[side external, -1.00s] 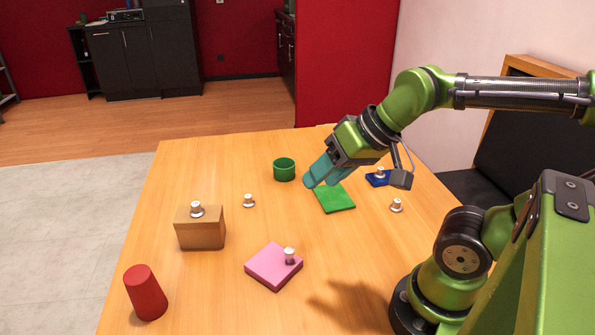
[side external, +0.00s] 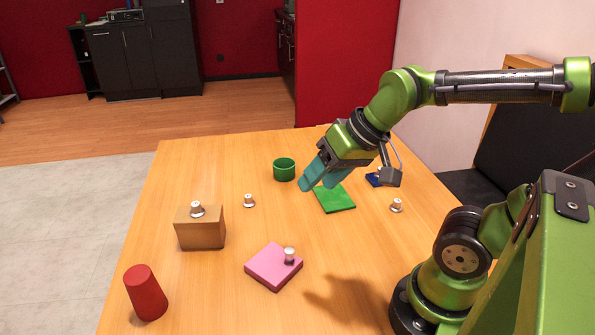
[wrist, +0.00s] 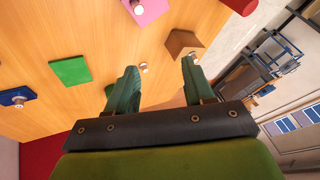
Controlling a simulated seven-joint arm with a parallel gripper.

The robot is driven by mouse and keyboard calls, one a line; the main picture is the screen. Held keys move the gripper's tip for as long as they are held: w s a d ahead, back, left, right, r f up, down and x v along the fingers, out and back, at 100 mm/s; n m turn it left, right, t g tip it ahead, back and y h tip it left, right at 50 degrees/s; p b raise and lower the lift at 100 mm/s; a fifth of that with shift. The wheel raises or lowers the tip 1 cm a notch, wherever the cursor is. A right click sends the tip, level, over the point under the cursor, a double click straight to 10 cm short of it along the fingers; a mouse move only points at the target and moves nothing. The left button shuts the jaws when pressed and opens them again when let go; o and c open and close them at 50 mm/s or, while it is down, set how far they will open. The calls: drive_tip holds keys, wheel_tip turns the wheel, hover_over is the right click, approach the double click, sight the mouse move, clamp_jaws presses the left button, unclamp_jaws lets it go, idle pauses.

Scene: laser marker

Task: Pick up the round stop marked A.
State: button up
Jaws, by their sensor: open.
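Several small round stops, pale with metal bases, are spread about; I cannot read a letter A on any. In the side view, one stop (side external: 249,201) stands on the bare table, another (side external: 396,205) on the table at right, one (side external: 197,209) on the brown block and one (side external: 290,255) on the pink block. In the wrist view a stop (wrist: 19,100) is on the blue pad and another (wrist: 143,67) appears just beyond my fingertips. My gripper (side external: 316,184) is open and empty, above the table near the green pad; its fingers also show in the wrist view (wrist: 160,70).
The brown block (side external: 201,235), pink block (side external: 272,270), red cylinder (side external: 146,294), green cup (side external: 284,169), flat green pad (side external: 335,200) and blue pad (side external: 373,180) stand on the wooden table.

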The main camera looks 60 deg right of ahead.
drive_tip(key=w+d+f+g, duration=0.25)
drive_tip(key=w+d, duration=0.25)
drive_tip(key=w, duration=0.6)
drive_tip(key=n+h, duration=0.2)
drive_tip(key=n, duration=0.3)
approach(248, 196)
drive_tip(key=shift+g, duration=0.25)
drive_tip(key=shift+x, duration=4.4)
drive_tip(key=shift+w, duration=0.2)
drive_tip(key=shift+r, duration=0.1)
clamp_jaws()
